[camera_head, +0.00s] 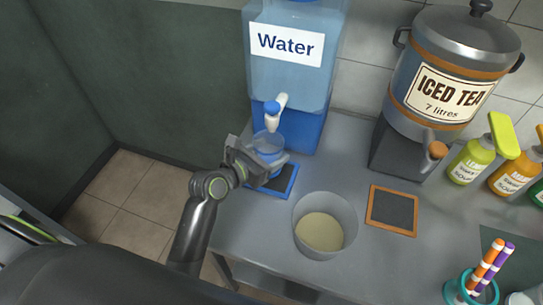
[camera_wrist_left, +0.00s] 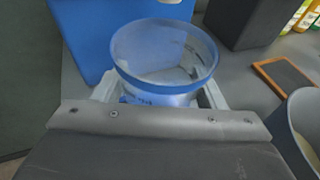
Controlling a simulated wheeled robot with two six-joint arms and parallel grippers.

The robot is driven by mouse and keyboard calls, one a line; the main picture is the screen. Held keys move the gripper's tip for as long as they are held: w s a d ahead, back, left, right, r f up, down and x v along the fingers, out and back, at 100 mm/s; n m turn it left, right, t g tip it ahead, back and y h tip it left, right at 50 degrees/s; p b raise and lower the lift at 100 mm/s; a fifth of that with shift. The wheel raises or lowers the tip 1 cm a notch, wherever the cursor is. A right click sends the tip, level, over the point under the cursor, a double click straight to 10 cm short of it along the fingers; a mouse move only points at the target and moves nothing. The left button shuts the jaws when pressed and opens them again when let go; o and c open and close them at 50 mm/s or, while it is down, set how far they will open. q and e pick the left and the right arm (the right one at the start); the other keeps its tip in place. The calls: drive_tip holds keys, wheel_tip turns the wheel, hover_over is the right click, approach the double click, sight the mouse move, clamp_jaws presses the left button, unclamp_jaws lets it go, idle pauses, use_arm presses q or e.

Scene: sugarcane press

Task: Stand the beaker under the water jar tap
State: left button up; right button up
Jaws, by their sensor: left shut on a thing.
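The water jar (camera_head: 290,75) is blue and clear with a "Water" label, and stands at the back of the counter. Its tap (camera_head: 272,112) has a blue knob and a white spout. A clear beaker with a blue rim (camera_head: 267,143) is below the tap, over or on a blue-framed dark mat (camera_head: 284,181). My left gripper (camera_head: 258,160) is shut on the beaker. In the left wrist view the beaker (camera_wrist_left: 165,50) is upright between the jaws and looks empty. Whether its base touches the mat is hidden. My right gripper is not in view.
A large grey pot (camera_head: 325,222) with pale contents stands in front. An iced tea urn (camera_head: 440,75) and an orange-framed mat (camera_head: 392,210) are to the right. Syrup bottles (camera_head: 475,158) and a teal cup with striped straws (camera_head: 460,291) are at far right.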

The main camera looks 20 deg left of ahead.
use_arm(q)
drive_tip(key=shift+w+d, duration=0.3)
drive_tip(key=shift+w, duration=0.25)
wheel_tip(320, 180, down, 3)
drive_tip(key=shift+f+b, duration=0.1)
drive_tip(key=shift+b, duration=0.25)
drive_tip(key=shift+f, duration=0.15)
drive_tip(key=shift+f, duration=0.15)
drive_tip(key=o, duration=1.1)
drive_tip(key=shift+s+a+r, duration=0.15)
drive_tip(key=shift+s+r, duration=0.05)
drive_tip(key=v, duration=1.1)
drive_tip(key=shift+s+a+r, duration=0.15)
drive_tip(key=shift+s+r, duration=0.05)
drive_tip(key=shift+s, duration=0.1)
